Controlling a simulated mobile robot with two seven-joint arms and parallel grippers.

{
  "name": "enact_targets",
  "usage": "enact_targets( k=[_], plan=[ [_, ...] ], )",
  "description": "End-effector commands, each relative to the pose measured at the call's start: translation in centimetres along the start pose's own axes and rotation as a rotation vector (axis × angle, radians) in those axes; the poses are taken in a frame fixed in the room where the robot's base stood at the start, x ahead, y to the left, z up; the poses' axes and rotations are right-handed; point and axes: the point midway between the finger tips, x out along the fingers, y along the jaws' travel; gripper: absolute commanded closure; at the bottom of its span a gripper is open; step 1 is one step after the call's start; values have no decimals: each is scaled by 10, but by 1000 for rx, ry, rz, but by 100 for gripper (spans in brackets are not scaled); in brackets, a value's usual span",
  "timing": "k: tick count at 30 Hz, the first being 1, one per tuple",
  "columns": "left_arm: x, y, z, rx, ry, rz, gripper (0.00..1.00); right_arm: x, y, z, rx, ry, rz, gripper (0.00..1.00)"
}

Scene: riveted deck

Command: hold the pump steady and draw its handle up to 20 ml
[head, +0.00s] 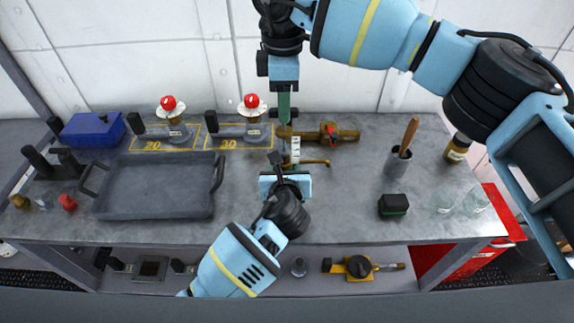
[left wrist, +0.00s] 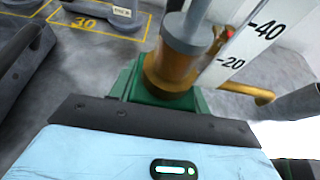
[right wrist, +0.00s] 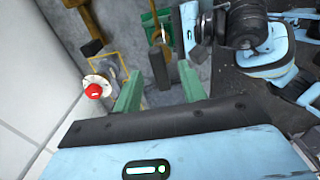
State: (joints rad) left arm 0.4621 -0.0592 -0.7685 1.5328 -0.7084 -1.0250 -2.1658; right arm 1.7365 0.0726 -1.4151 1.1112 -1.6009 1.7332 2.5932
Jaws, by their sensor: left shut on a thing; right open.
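The pump stands near the bench's middle, with a brass body (left wrist: 168,76), a grey rod (left wrist: 186,32) rising from it and a white scale plate (head: 295,149) beside it. Marks 20 and 40 show on the plate in the left wrist view; the handle's level cannot be read. My left gripper (head: 285,170) is shut around the brass body, its green fingers on both sides. My right gripper (head: 284,112) is open and points down above the pump. In the right wrist view the dark grey handle (right wrist: 158,70) shows between its fingers, and I cannot tell whether they touch it.
A brass pipe with a red valve (head: 330,133) lies behind the pump. A grey tray (head: 160,185) is to the left, before two red-topped devices (head: 169,103) (head: 252,102). Bench between is clear.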

Motion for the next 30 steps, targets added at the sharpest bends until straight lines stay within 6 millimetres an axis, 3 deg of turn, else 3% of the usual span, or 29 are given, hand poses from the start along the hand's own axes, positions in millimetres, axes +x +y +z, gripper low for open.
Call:
enact_targets(
  k=[9,15,30],
  plan=[
    [0,0,0,0,0,1,96,-64,0,-1,0,1,3,59],
    [0,0,0,0,0,1,96,-92,0,0,0,1,2,59],
    [0,0,0,0,0,1,96,-112,0,0,0,1,2,59]
  ],
)
